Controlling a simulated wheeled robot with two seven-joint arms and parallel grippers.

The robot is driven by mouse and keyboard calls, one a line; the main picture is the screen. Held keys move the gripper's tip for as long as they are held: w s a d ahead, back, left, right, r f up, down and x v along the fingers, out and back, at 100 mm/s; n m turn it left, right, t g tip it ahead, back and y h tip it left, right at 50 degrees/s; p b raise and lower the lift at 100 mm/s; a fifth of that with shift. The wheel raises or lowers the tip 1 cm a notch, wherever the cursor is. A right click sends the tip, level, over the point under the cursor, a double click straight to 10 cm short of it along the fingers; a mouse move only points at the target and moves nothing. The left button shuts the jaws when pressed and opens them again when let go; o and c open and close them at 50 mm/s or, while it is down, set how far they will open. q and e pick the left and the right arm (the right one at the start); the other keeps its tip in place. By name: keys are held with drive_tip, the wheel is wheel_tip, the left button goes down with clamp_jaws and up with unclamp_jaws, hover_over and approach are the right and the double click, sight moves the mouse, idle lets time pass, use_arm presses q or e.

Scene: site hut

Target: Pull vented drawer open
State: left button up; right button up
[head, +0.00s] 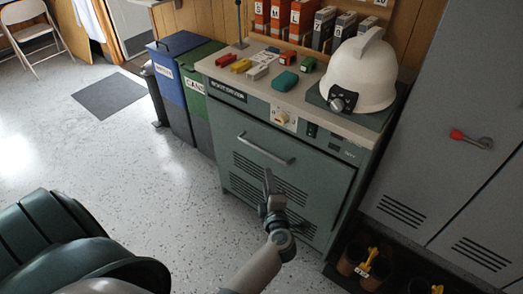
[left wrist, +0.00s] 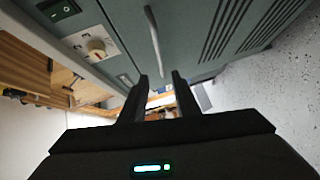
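The vented drawer (head: 275,185) is the grey-green front of the cabinet, with rows of dark slots. It looks shut, flush with the cabinet. Its pale bar handle (head: 265,149) runs across the upper part; in the left wrist view the handle (left wrist: 153,38) lies beyond the fingertips. My left gripper (head: 268,182) is in front of the slotted lower part, below the handle in the head view. In the left wrist view its two fingers (left wrist: 161,78) stand apart with nothing held between them. My right gripper is not in view.
A white helmet (head: 360,75) and several small coloured items sit on the cabinet top (head: 230,67). A blue bin (head: 168,80) and a green bin (head: 197,85) stand left of the cabinet. Grey lockers (head: 440,95) stand right.

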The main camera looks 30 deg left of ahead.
sight(262, 152)
use_arm(q)
drive_tip(key=x, duration=1.6)
drive_tip(key=shift+b, duration=0.35)
drive_tip(key=shift+w+a, duration=0.15)
drive_tip(key=c, duration=0.6)
clamp_jaws()
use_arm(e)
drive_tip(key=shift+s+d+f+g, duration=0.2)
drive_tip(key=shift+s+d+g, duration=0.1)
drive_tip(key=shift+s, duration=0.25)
